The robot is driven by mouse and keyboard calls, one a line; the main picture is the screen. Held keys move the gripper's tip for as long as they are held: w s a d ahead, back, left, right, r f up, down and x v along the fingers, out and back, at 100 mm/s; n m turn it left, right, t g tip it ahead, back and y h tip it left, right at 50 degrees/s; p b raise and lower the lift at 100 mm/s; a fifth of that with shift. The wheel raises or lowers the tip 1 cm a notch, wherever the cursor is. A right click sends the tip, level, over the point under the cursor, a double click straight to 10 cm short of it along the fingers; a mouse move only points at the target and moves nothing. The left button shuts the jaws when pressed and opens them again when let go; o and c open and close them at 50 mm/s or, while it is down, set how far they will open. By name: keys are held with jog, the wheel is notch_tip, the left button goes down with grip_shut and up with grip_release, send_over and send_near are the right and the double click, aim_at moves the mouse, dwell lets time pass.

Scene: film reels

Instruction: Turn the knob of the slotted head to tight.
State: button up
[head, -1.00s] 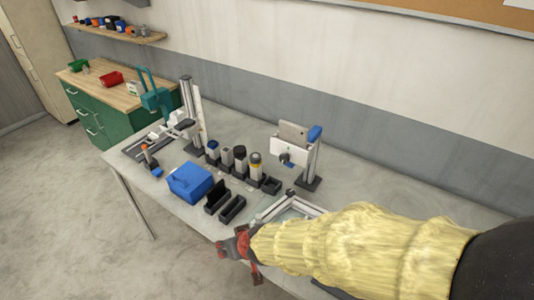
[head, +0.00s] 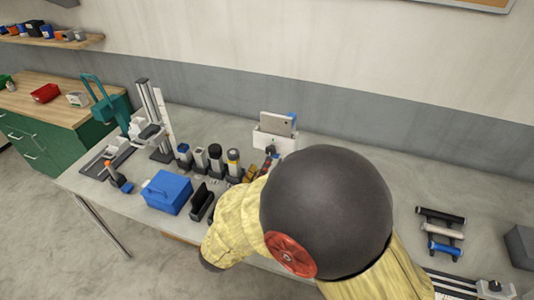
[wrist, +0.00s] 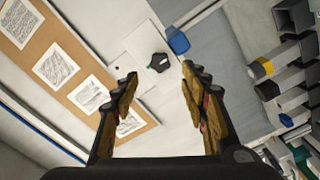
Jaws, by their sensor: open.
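In the head view my gripper (head: 260,170) is just in front of the head, partly hidden by my arm.
Several capped bottles (head: 215,158) stand left of the head. A blue box (head: 167,192) and a black tray (head: 201,200) lie nearer the front. A tall stand (head: 150,110) is at the left. A rack of rollers (head: 441,230) lies on the right.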

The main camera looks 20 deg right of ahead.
aim_at(269, 152)
jog(key=b+x, duration=0.1)
jog(key=x, duration=0.6)
jog(key=shift+w+d, duration=0.15)
jog(key=c, duration=1.1)
grip_shut()
